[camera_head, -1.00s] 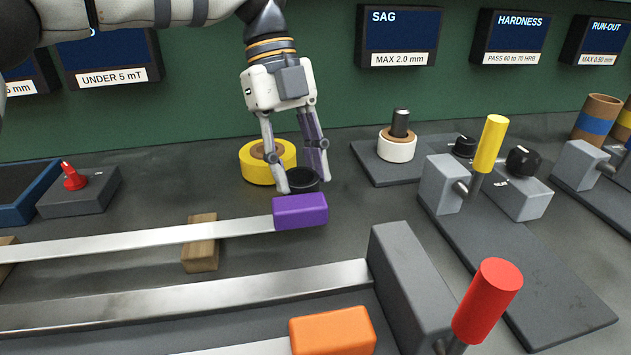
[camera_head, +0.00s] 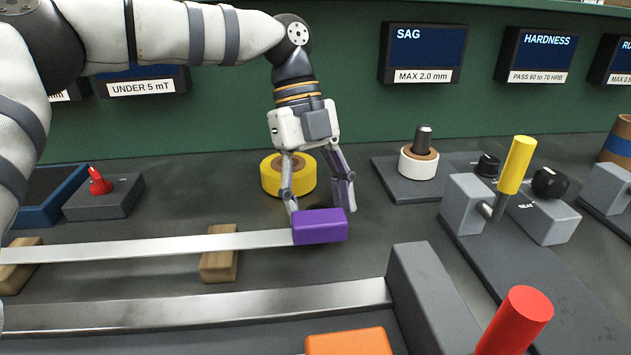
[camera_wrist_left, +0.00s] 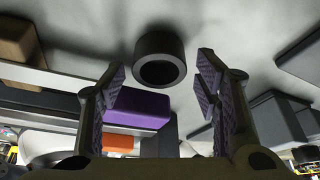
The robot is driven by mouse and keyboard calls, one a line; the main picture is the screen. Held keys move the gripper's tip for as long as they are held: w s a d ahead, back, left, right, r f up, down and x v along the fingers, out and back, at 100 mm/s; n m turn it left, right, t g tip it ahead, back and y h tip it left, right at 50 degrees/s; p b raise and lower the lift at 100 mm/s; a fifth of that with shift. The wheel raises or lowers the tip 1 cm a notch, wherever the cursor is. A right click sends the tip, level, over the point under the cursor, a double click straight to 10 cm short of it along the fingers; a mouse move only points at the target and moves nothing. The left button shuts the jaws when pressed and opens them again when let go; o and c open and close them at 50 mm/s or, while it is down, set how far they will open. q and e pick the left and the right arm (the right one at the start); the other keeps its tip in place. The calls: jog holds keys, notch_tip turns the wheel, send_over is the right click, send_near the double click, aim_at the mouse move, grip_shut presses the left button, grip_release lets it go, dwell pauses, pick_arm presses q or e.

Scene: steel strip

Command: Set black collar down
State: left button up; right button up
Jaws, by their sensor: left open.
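The black collar (camera_wrist_left: 160,57) is a short, dark, hollow ring. In the left wrist view it lies between and beyond my fingertips, with a gap to both fingers. My left gripper (camera_head: 321,206) is open, fingers pointing down just behind the purple block. It also shows in the left wrist view (camera_wrist_left: 162,73), with nothing between its pads. My right gripper is not in view.
A yellow ring (camera_head: 270,178) stands just behind my left gripper. The purple block sits at the end of a steel strip (camera_head: 150,248) on wooden supports. A plate with a white ring (camera_head: 418,165) stands to the right. Bare bench lies between.

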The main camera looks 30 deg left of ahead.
pick_arm(q)
jog(key=v, duration=1.1)
jog(key=shift+r, duration=0.4)
jog(key=shift+a, duration=0.1)
